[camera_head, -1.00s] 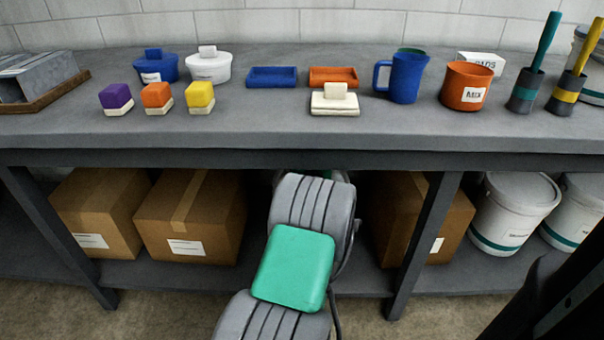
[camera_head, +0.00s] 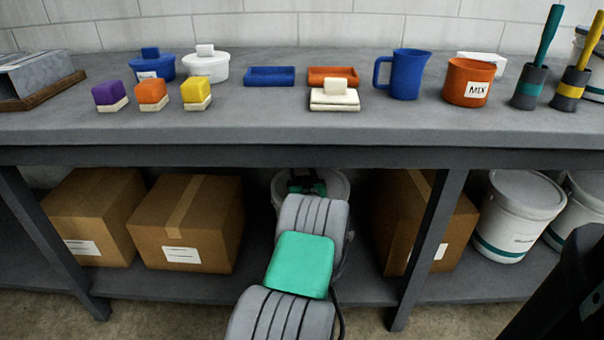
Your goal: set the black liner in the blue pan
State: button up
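The blue pan (camera_head: 269,77) is a shallow rectangular tray on the bench top, left of an orange tray (camera_head: 333,72) of like shape. I see no black liner in this view. A cream block with a knob (camera_head: 335,98) sits just in front of the orange tray. My arm reaches up from the bottom, and its far end, with dark and green parts, is below the bench top. My gripper (camera_head: 307,186) seems to be there, small and partly hidden by my arm; its fingers are not clear. It is well apart from the pan.
Purple, orange and yellow blocks (camera_head: 196,93) stand at the left, before blue and white lidded pots (camera_head: 206,67). A blue jug (camera_head: 403,75), an orange MIX cup (camera_head: 467,82) and brush holders stand right. The bench's front edge (camera_head: 250,156) lies above my arm. Boxes and buckets fill the shelf.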

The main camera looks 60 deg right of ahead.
jog(key=o, duration=0.3)
jog(key=shift+r, duration=0.1)
